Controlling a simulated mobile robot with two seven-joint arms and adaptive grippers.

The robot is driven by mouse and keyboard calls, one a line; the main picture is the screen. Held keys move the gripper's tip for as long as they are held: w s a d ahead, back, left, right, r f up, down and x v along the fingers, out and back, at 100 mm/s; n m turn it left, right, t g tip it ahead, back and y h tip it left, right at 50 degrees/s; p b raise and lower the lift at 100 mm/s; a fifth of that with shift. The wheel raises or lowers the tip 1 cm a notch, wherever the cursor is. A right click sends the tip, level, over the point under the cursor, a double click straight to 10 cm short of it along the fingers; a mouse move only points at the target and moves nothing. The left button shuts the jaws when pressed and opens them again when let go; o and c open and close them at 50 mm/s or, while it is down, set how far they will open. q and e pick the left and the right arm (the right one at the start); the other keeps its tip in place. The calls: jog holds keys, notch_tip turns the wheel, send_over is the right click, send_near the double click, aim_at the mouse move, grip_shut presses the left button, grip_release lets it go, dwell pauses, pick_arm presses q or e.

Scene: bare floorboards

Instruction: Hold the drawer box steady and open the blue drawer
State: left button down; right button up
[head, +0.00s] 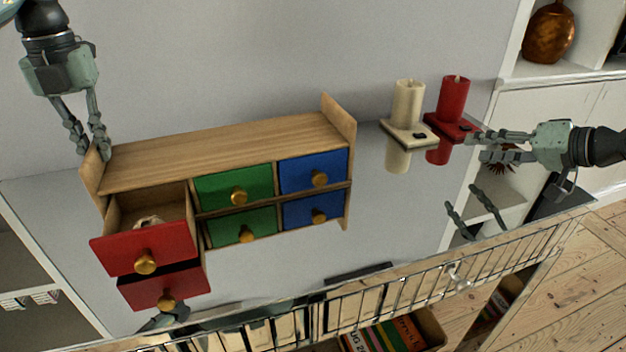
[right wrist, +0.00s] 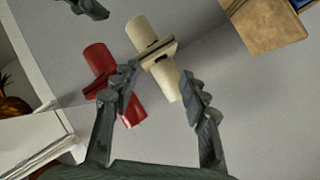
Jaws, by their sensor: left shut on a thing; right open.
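The wooden drawer box (head: 225,150) stands on a mirror-like tabletop, with one row of red, green and blue drawers; the lower row looks like its reflection. The blue drawer (head: 312,171) at the right is closed, with a round brass knob (head: 319,178). The red drawer (head: 145,248) at the left is pulled out, with a small pale item inside. My left gripper (head: 92,154) is shut on the box's left side panel. My right gripper (head: 478,147) is open and empty, well right of the box, near the candles. The right wrist view shows its spread fingers (right wrist: 160,84) and the box's corner (right wrist: 262,24).
A cream candle (head: 408,101) and a red candle (head: 453,96) stand on small holders between the box and my right gripper. The tabletop (head: 300,262) in front of the box is clear.

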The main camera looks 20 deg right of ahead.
aim_at(323, 181)
jog(key=a+y, duration=0.1)
jog(key=a, duration=0.3)
jog(key=s+a+f+y, duration=0.1)
jog(key=a+y, duration=0.1)
jog(key=a, duration=0.3)
jog(key=s+a+y, duration=0.1)
jog(key=a, duration=0.3)
jog(key=shift+s+a+f+y, duration=0.25)
jog(key=shift+a+f+y, duration=0.1)
jog(key=shift+y, duration=0.05)
jog(key=s+a+y, duration=0.1)
jog(key=a, duration=0.2)
jog(key=s+a+y, duration=0.1)
jog(key=a, duration=0.2)
jog(key=s+a+r+m+y, duration=0.1)
jog(key=a, duration=0.3)
jog(key=shift+s+g, duration=0.1)
jog(key=shift+g, duration=0.3)
jog(key=x, duration=1.1)
jog(key=shift+w+a, duration=0.25)
jog(key=shift+a, duration=0.1)
grip_shut()
jog(key=shift+s, duration=0.1)
